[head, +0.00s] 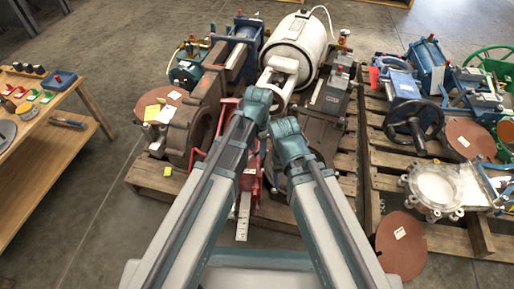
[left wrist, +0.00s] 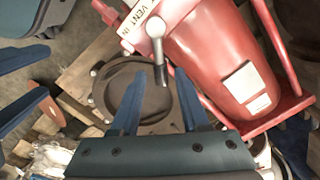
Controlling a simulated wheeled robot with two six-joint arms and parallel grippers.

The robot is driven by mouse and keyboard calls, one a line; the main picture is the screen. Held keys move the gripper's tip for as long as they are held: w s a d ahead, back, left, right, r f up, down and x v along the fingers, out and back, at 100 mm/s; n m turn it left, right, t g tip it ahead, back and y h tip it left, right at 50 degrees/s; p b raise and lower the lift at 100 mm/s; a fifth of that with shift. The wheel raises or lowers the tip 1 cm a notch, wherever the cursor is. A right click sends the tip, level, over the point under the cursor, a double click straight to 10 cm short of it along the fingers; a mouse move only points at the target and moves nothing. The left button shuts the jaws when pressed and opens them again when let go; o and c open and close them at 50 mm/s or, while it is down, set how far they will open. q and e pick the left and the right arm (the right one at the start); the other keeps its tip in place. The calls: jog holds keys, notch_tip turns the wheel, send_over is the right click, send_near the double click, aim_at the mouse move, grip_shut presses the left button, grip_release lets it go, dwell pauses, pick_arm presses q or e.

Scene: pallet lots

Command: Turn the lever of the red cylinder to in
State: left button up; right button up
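The red cylinder (left wrist: 215,50) lies at the upper right of the left wrist view, with the words VENT and IN on a white plate at its end. Its lever (left wrist: 156,45) has a pale round knob and a rod that runs down to a dark end. My left gripper (left wrist: 162,75) is open, with a finger on either side of the lever's dark end; I cannot tell whether they touch it. In the head view my arms hide most of the red cylinder; its red frame (head: 250,182) shows between them. My right gripper (left wrist: 46,70) seems open and empty at the left edge.
A second loaded pallet (head: 385,160) is on the right and a wooden table (head: 60,105) on the left. Bare floor lies between table and pallet.

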aim_at(258, 152)
pick_arm(q)
jog(key=shift+r, duration=0.15)
notch_tip(258, 152, up, 14)
jog(key=p, duration=1.4)
jog(key=shift+s+d+f, duration=0.1)
jog(key=shift+f, duration=0.1)
jog(key=s+a+n+y, duration=0.1)
jog(key=s+a+n, duration=0.25)
jog(key=s, duration=0.85)
jog(key=shift+n, duration=0.55)
jog(key=r+p, duration=3.3)
jog(key=shift+w+d+r, duration=0.15)
jog(key=shift+d+r, duration=0.05)
jog(key=shift+d, duration=0.15)
jog(key=shift+g, duration=0.3)
